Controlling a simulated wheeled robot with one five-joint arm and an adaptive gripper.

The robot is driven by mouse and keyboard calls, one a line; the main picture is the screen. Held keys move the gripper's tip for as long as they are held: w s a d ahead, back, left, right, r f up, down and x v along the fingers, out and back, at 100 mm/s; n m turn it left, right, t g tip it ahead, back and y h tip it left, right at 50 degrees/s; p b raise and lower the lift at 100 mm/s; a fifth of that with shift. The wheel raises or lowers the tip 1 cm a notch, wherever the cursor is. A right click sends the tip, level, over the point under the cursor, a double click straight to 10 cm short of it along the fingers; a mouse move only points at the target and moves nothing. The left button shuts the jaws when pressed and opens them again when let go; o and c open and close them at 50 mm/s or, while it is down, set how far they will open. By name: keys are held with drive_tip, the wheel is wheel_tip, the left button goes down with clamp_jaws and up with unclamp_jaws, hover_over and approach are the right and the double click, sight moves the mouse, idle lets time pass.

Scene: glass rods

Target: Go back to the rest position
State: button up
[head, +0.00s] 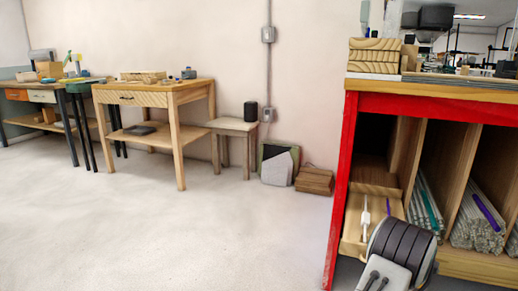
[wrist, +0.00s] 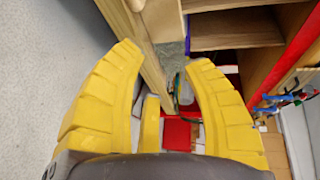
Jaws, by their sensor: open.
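My gripper (wrist: 164,58) shows in the wrist view with its yellow ribbed fingers spread apart and nothing held between them. Wooden shelf parts lie beyond the fingertips, apart from them as far as I can tell. In the head view the dark ribbed part of my arm stands at the lower right, in front of the red-framed bench (head: 338,190); the fingers cannot be made out there. Bundles of glass rods (head: 480,232) lie in the bench's compartments, with a purple rod (head: 488,212) on one and a teal rod (head: 430,207) on another.
A shallow wooden tray (head: 352,240) holding a white slender item (head: 365,217) sits in the left compartment. A brown box (head: 314,181) and grey panels (head: 278,166) stand by the wall. A wooden table (head: 150,97) and a stool (head: 234,125) stand farther left. The floor (head: 160,235) is clear.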

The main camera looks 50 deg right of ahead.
drive_tip(key=w+a+r+n+t+y+p, duration=0.2)
drive_tip(key=w+a+r+n+p, duration=0.15)
drive_tip(key=w+r+p, duration=0.4)
drive_tip(key=w+a+r+n+t+y+p, duration=0.25)
drive_tip(key=w+r+n+p, duration=0.2)
drive_tip(key=w+r, duration=0.6)
drive_tip(key=w+a+r+n+t+y+p, duration=0.1)
drive_tip(key=w+a+r+n+y+p, duration=0.1)
drive_tip(key=w+a+r+n+p, duration=0.45)
drive_tip(key=w+a+r+n+t+y+p, duration=0.1)
drive_tip(key=w+a+r+n+y+p, duration=0.3)
drive_tip(key=a, duration=0.6)
drive_tip(key=w+a+r+n+t+p, duration=0.1)
drive_tip(key=w+a+r+n+p, duration=0.2)
drive_tip(key=a+r, duration=0.45)
drive_tip(key=a+r+n+y+p, duration=0.35)
drive_tip(key=a+r+p, duration=0.35)
drive_tip(key=a, duration=0.6)
drive_tip(key=s+a+r+n+g+y+p, duration=0.1)
drive_tip(key=s+a+r+n+g+p, duration=0.3)
drive_tip(key=s+a+r+n+p, duration=0.5)
drive_tip(key=s+a+r+n, duration=0.1)
drive_tip(key=s+a, duration=0.3)
drive_tip(key=shift+s+r+y+p, duration=0.2)
drive_tip(key=shift+y+p, duration=0.2)
